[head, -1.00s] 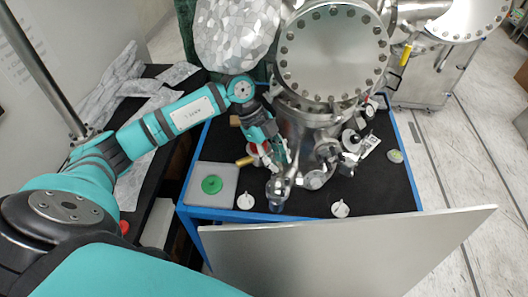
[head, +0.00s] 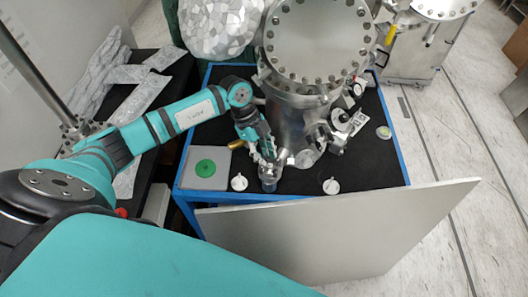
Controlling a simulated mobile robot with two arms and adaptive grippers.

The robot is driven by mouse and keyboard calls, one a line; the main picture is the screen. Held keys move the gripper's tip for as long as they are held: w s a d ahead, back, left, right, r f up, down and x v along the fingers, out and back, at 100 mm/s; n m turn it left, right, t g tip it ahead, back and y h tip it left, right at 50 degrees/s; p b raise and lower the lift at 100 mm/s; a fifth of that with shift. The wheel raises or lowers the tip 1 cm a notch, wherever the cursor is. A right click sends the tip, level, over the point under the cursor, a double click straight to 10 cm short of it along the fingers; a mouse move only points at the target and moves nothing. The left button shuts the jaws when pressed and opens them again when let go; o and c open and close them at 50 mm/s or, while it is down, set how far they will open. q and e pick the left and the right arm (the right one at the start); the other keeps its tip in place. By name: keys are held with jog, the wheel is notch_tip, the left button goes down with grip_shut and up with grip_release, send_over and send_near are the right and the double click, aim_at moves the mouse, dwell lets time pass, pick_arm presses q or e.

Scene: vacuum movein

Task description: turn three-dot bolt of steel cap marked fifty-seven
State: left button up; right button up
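A large steel chamber (head: 318,40) with a round bolted flange stands on the blue-edged table. A short steel fitting (head: 269,177) sits low at its front, near the table's front edge. It may be a cap, but no number or dots can be read at this size. My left gripper (head: 266,150) points down just behind this fitting, close against the chamber's lower front. Whether it touches the fitting, and whether its fingers are open or shut, cannot be told. My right gripper is not in view.
Two small white round pieces lie on the black tabletop, left (head: 239,183) and right (head: 331,186) of the fitting. A grey plate with a green disc (head: 205,167) lies at the left. A big pale panel (head: 335,235) stands in front of the table. The tabletop's right part is mostly clear.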

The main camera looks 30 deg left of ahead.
pick_arm(q)
jog(key=shift+a+f, duration=0.1)
jog(key=shift+a, duration=0.05)
grip_shut()
jog(key=shift+w, duration=0.1)
jog(key=m+g+b, duration=0.1)
jog(key=m+b, duration=0.1)
jog(key=m, duration=0.1)
jog(key=shift+w+f, duration=0.1)
jog(key=shift+m+g+y+b, duration=0.3)
jog(key=shift+m, duration=0.6)
grip_release()
